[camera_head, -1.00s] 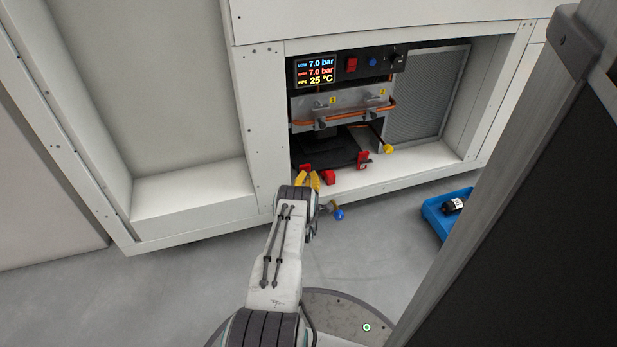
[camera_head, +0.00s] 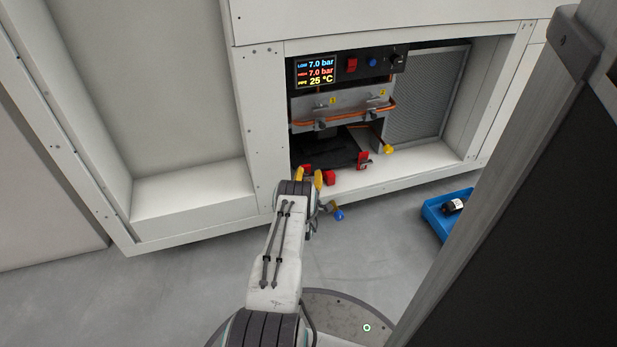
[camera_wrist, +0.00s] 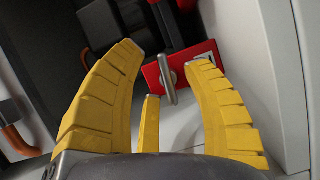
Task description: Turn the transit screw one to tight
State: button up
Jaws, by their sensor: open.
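My gripper (camera_head: 309,176) is open, with yellow fingers, at the front edge of the cabinet bay. In the wrist view its fingers (camera_wrist: 168,62) are spread on either side of a silver bar-shaped screw handle (camera_wrist: 168,80). The handle stands on a red bracket (camera_wrist: 203,52); whether it is screw one is not marked. The fingers appear apart from the handle; the depth between them is unclear. In the head view red parts (camera_head: 329,178) show beside the fingers, and another red bracket (camera_head: 363,160) stands farther right. My gripper hides the handle there.
A black unit (camera_head: 325,150) sits in the bay under two clamps labelled 1 and 2. A yellow-capped part (camera_head: 388,148) projects at right. A display panel (camera_head: 315,70) is above. A blue bin (camera_head: 440,215) holding a black item stands on the floor.

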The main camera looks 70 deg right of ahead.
jog(key=shift+o, duration=0.3)
jog(key=shift+a+f, duration=0.1)
jog(key=shift+a, duration=0.1)
jog(key=shift+s+a, duration=0.2)
jog(key=shift+a, duration=0.35)
jog(key=v, duration=1)
jog(key=shift+a, duration=0.25)
jog(key=shift+c, duration=0.4)
